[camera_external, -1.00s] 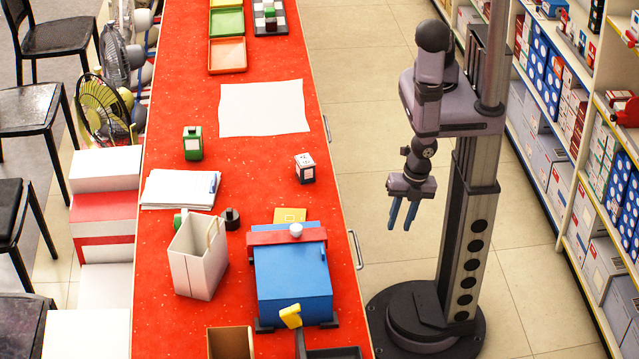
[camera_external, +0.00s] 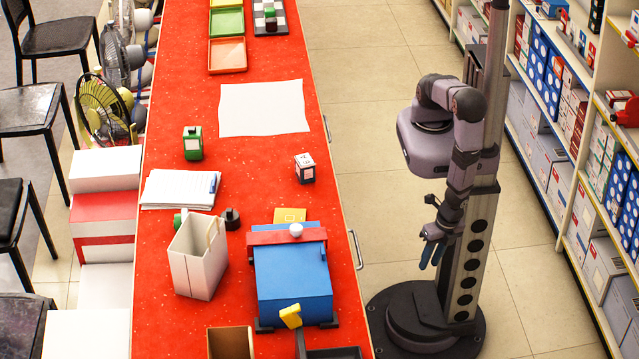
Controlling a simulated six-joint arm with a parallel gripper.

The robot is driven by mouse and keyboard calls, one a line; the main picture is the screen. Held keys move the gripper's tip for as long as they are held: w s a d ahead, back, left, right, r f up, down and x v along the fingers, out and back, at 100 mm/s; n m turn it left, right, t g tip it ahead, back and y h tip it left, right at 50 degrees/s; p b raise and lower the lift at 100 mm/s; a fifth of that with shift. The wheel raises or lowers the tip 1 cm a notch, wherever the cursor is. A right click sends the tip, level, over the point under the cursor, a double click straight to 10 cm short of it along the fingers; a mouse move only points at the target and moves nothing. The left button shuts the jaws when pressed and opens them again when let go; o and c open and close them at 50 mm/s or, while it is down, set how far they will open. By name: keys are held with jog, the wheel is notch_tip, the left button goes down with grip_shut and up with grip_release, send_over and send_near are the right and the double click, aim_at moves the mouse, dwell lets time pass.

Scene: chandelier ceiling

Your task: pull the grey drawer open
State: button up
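No grey drawer front can be made out; the counter's side facing me is hidden by the view from above. A metal bar handle (camera_external: 356,250) sticks out from the right side of the red-topped counter (camera_external: 265,190). A second handle (camera_external: 327,128) sticks out farther up the same side. My gripper (camera_external: 432,256) hangs over the floor to the right of the nearer handle, well apart from it, blue fingers pointing down. The fingers stand a little apart with nothing seen between them.
On the counter near the handle stand a blue box with a red bar (camera_external: 292,285), a white bin (camera_external: 198,262) and a small dice-like block (camera_external: 305,168). Shelves (camera_external: 590,150) line the right side. Bare floor (camera_external: 375,190) lies between counter and arm.

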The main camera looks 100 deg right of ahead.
notch_tip(320, 180, down, 6)
jog(key=t+b, duration=0.1)
jog(key=b, duration=0.1)
jog(key=m+t+b, duration=0.2)
jog(key=m+t, duration=0.2)
jog(key=t, duration=0.9)
send_near(357, 248)
jog(key=w, duration=0.3)
jog(key=shift+g+y, duration=0.3)
jog(key=shift+y, duration=0.1)
jog(key=shift+d+f+b+x, duration=0.15)
jog(key=shift+b+x, duration=0.55)
jog(key=shift+x, duration=1.05)
jog(key=shift+d+f+b+x, duration=0.15)
jog(key=shift+b+x, duration=0.55)
jog(key=shift+x, duration=1.1)
jog(key=shift+s, duration=0.1)
grip_shut()
